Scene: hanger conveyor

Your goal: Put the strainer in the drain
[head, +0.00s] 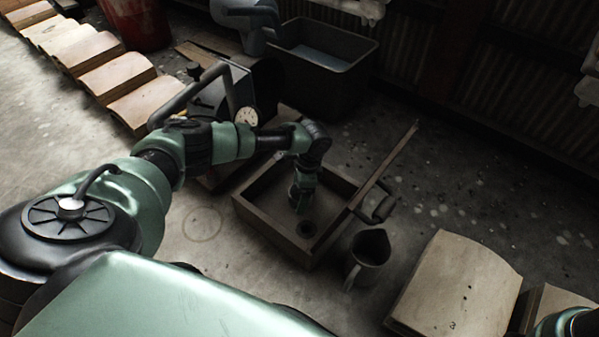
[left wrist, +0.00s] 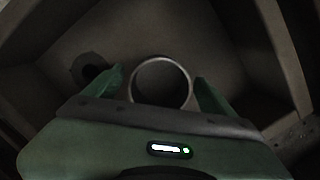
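My left gripper (head: 301,206) points down inside a shallow brown basin (head: 262,222), close to the round dark drain (head: 307,229) in its floor. In the left wrist view a thin pale ring, the strainer (left wrist: 162,61), lies between the two spread fingers of the left gripper (left wrist: 160,82). Its near edge is partly hidden by the gripper body. I cannot tell whether the fingers press on it. The drain (left wrist: 90,66) shows left of the fingers, apart from the ring. The strainer cannot be made out in the head view. My right gripper is out of view.
A long wooden bar (head: 388,165) leans along the basin's right side. A dark jug (head: 369,257) stands just right of the basin. A dark square tub (head: 322,65) stands behind. Wooden blocks (head: 455,287) lie at lower right, with more at upper left.

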